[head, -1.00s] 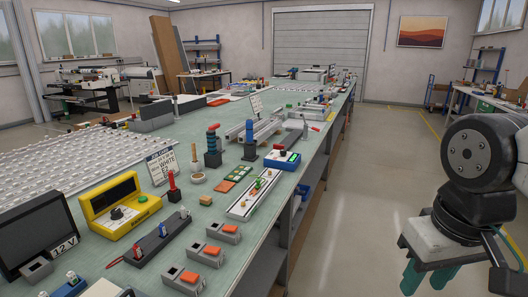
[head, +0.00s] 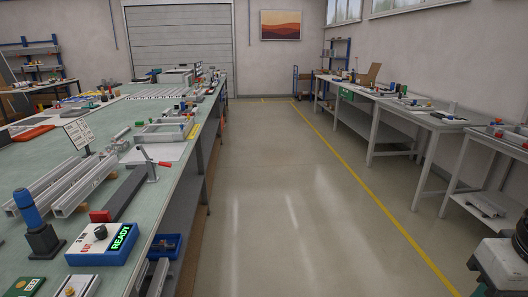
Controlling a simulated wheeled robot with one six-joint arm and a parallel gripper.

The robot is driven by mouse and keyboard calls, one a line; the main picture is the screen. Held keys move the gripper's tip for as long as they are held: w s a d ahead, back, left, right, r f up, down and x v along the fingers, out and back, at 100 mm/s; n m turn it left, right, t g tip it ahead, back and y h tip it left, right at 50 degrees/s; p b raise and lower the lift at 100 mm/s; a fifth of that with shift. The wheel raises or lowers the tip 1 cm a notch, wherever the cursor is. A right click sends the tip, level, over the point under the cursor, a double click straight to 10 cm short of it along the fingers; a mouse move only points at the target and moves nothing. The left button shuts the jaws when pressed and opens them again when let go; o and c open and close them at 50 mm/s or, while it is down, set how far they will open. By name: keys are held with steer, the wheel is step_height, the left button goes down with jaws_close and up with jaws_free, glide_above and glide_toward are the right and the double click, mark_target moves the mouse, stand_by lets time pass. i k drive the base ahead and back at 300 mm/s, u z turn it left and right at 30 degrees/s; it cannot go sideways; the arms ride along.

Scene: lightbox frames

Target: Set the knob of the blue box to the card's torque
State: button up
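The blue box (head: 104,246) stands near the right edge of the long green bench, at the lower left of the head view. It has a white top, a dark round knob (head: 100,232), a red mark and a green lit display reading "READY". A white card (head: 78,131) with dark print stands on the bench behind it; its text is too small to read. Only part of my gripper (head: 502,265) shows at the lower right corner, far right of the box and over the floor. Its fingers are out of frame.
A dark blue-handled tool (head: 36,226) stands left of the box. A wide clear aisle (head: 290,210) with a yellow line separates the bench from side tables (head: 415,118) on the right.

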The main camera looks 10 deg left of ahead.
mark_target(101, 232)
steer(key=z, duration=0.3)
steer(key=i, duration=1.75)
steer(key=u, duration=0.5)
steer(key=i, duration=0.85)
steer(key=u, duration=1.55)
steer(key=i, duration=0.7)
steer(key=u, duration=1.9)
